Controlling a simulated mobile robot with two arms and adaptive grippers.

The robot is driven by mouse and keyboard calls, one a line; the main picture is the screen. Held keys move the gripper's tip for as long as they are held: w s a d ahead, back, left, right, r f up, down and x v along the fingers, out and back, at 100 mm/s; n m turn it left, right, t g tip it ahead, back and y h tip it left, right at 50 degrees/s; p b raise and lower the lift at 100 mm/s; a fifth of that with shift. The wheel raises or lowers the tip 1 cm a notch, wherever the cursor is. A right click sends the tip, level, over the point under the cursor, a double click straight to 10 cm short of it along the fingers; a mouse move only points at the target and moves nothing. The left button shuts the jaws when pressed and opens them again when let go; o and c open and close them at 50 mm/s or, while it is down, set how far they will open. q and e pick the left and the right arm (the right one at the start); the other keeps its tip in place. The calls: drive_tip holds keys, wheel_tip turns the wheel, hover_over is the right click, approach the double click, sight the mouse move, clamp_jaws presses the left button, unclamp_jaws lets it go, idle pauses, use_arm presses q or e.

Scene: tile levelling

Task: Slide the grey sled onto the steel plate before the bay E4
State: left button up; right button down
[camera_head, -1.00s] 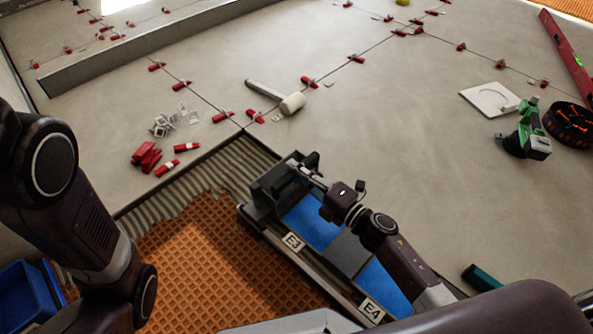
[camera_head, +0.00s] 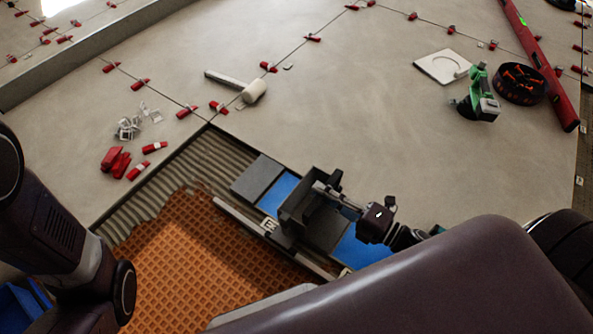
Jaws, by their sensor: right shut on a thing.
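The grey sled (camera_head: 297,212) is a dark, box-like piece standing on the row of blue bays and grey plates. My right gripper (camera_head: 327,190) is shut on its upper part from the right. A flat grey plate (camera_head: 257,177) lies bare to its left. Another grey plate (camera_head: 326,230) lies at its right, partly covered by the sled and my arm. A blue bay (camera_head: 279,192) shows left of the sled, near the E3 label (camera_head: 270,225). The blue bay to the right (camera_head: 358,251) is partly hidden. No E4 label is readable now. My left gripper is out of view.
A light rail (camera_head: 240,219) runs along the row beside orange matting (camera_head: 185,265). A white-headed mallet (camera_head: 253,91), red wedges (camera_head: 115,161) and clips lie on the tiles. A green-and-black tool (camera_head: 480,100) and black tub (camera_head: 519,84) stand at upper right.

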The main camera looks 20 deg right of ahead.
drive_tip(key=p+v, duration=0.1)
drive_tip(key=v, duration=0.6)
drive_tip(key=shift+s, duration=0.1)
drive_tip(key=c, duration=2.1)
unclamp_jaws()
drive_tip(key=shift+d, duration=0.1)
drive_tip(key=v, duration=1.2)
